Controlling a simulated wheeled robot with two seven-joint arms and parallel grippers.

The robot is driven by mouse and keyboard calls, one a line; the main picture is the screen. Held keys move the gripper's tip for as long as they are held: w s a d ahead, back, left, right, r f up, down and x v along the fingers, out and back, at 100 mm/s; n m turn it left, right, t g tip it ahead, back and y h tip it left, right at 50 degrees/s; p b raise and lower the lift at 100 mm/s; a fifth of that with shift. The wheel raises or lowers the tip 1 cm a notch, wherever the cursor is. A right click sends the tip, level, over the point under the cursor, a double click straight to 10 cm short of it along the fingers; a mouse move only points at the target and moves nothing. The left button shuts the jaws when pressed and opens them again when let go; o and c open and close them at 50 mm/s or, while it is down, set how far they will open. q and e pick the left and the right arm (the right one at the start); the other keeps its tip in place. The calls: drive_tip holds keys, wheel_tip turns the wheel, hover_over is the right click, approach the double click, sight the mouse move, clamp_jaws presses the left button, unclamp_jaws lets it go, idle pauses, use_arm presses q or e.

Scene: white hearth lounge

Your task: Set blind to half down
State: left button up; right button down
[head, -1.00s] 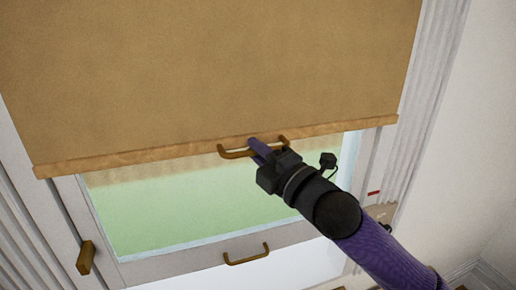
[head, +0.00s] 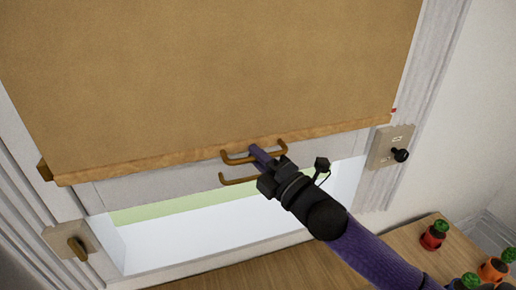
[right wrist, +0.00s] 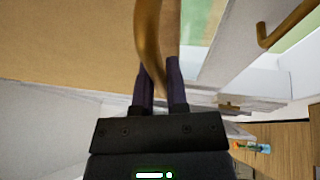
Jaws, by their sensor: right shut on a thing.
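The tan blind (head: 220,75) hangs over the window and covers most of its upper part. Its wooden bottom bar (head: 130,170) carries a brass pull handle (head: 236,159). My right gripper (head: 262,158) is shut on this pull handle. In the right wrist view, the pull handle (right wrist: 148,35) passes between the two purple fingers (right wrist: 160,90). A small red mark (head: 393,110) on the right side of the frame sits slightly above the bar's right end. My left gripper is not in view.
A second brass handle (head: 236,181) is on the window rail just below the bar. A plate with a black knob (head: 400,155) is at the right, and a brass lever (head: 77,247) is at the lower left. Small red and orange items (head: 433,236) stand on a wooden surface (head: 300,268).

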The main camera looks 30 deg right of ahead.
drive_tip(key=shift+f, duration=0.7)
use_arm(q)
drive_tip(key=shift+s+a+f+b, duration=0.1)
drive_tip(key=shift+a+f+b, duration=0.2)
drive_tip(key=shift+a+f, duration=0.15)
